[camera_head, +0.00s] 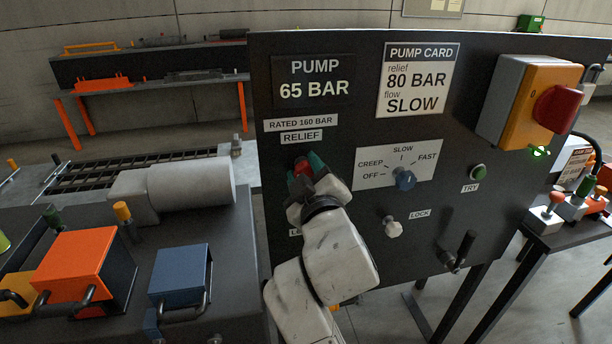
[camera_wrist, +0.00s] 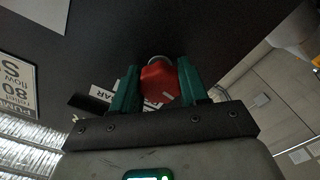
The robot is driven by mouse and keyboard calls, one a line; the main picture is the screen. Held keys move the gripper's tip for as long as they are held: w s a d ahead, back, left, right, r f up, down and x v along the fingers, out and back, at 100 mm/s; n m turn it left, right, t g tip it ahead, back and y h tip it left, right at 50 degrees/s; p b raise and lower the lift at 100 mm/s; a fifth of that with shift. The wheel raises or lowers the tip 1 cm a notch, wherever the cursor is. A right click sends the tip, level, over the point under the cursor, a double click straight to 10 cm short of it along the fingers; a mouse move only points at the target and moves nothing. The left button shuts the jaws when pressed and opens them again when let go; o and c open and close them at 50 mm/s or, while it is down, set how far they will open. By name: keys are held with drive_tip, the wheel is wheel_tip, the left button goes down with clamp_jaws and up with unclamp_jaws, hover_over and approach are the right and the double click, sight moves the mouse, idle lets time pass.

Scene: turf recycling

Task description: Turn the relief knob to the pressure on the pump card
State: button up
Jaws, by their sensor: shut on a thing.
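The red relief knob (camera_head: 303,167) sits on the dark panel below the RELIEF label (camera_head: 301,137). My gripper (camera_head: 308,163) is shut on it, with one green finger on each side. The wrist view also shows the red knob (camera_wrist: 159,82) between the green fingers, against the panel. The pump card (camera_head: 417,79) reads relief 80 BAR, flow SLOW. The pump display (camera_head: 313,80) reads 65 BAR. A plate above the knob reads RATED 160 BAR (camera_head: 300,124). My arm and hand cover the panel below the knob.
A bench with an orange block (camera_head: 78,265) stands left.

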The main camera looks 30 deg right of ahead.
drive_tip(key=m+b, duration=0.1)
drive_tip(key=m, duration=0.1)
drive_tip(key=m+b, duration=0.4)
drive_tip(key=m, duration=0.1)
drive_tip(key=shift+f, duration=0.25)
drive_tip(key=m+b, duration=0.2)
drive_tip(key=m, duration=0.1)
drive_tip(key=shift+m, duration=0.3)
drive_tip(key=shift+r+m+b, duration=0.15)
drive_tip(key=shift+m+b, duration=0.85)
drive_tip(key=shift+m, duration=0.5)
drive_tip(key=o, duration=1.1)
drive_tip(key=shift+c, duration=0.2)
drive_tip(key=b+v, duration=0.1)
drive_tip(key=v, duration=0.9)
drive_tip(key=shift+s, duration=0.4)
